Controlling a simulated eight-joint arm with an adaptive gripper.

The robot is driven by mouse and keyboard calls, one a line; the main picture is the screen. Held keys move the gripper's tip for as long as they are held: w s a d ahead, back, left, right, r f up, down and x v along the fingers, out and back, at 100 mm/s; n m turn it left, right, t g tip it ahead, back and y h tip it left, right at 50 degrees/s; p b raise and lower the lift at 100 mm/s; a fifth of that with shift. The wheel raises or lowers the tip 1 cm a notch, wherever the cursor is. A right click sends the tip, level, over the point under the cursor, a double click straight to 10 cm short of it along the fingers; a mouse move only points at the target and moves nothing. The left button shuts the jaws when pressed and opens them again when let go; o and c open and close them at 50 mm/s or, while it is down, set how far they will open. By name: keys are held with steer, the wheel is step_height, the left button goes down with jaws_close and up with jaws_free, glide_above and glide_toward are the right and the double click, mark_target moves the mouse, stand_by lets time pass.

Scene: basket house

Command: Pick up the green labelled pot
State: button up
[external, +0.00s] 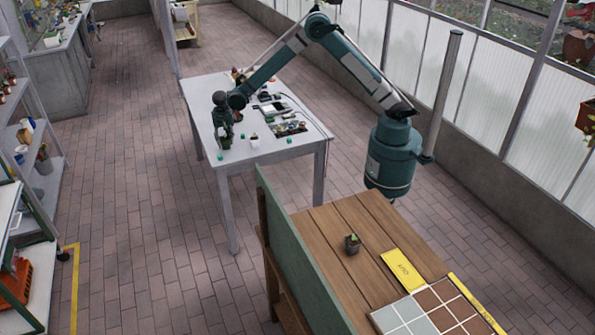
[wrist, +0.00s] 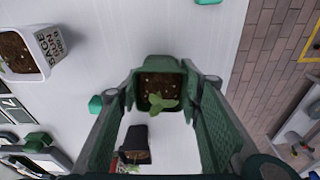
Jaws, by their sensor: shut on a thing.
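In the wrist view, my gripper (wrist: 162,82) has its two green mesh fingers on either side of a dark green pot (wrist: 160,63). The pot holds brown soil and a small leafy seedling. The gripper is shut on this pot. No label shows on it from above, as its sides are mostly hidden. In the external view, my gripper (external: 223,132) points down over the near left part of the white table (external: 238,161), with the small dark pot at its tips. I cannot tell whether the pot touches the table.
A white pot with printed lettering (wrist: 47,45) and a black pot (wrist: 136,142) stand nearby. Small green blocks (wrist: 95,104) lie on the table. A wooden bench (external: 330,222) bears a seedling pot (external: 352,244) and a yellow sign (external: 403,269), behind a green panel (external: 290,240).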

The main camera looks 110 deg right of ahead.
mark_target(225, 138)
steer(key=shift+r, duration=0.1)
step_height(225, 138, up, 10)
steer(key=shift+f+p, duration=0.1)
steer(key=shift+p, duration=0.3)
stand_by(0.3)
